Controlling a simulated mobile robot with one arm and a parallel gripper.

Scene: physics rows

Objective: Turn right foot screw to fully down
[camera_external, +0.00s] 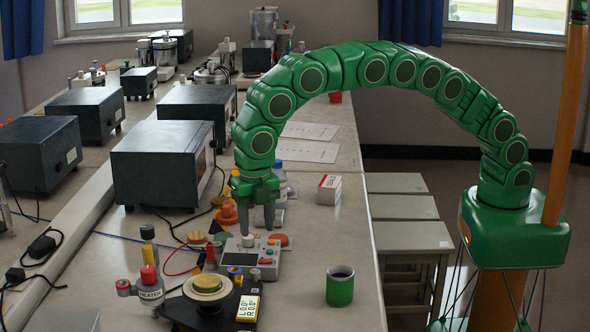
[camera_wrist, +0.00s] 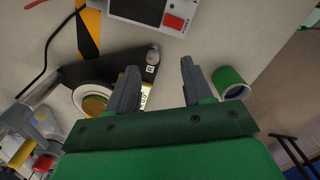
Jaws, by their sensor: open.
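The right foot screw (camera_wrist: 152,56) is a small pale knob beside an R mark, at the corner of a black base (camera_wrist: 108,63) in the wrist view. The base also shows at the front of the bench in the external view (camera_external: 200,313). It carries a round yellow-topped part (camera_external: 207,284) and a yellow display (camera_external: 247,308) reading about L 0.0°, R 0.0°. My gripper (camera_external: 260,224) is open and empty, fingers pointing down, above the bench behind the base. In the wrist view my left finger partly hides the display, and the screw shows between the fingers, beyond them.
A grey control box (camera_external: 252,257) with a red button stands close behind the base. A green cup (camera_external: 340,286) stands to the right, and a red-topped heater (camera_external: 150,287) to the left. Cables and dark instrument boxes (camera_external: 163,163) lie farther left.

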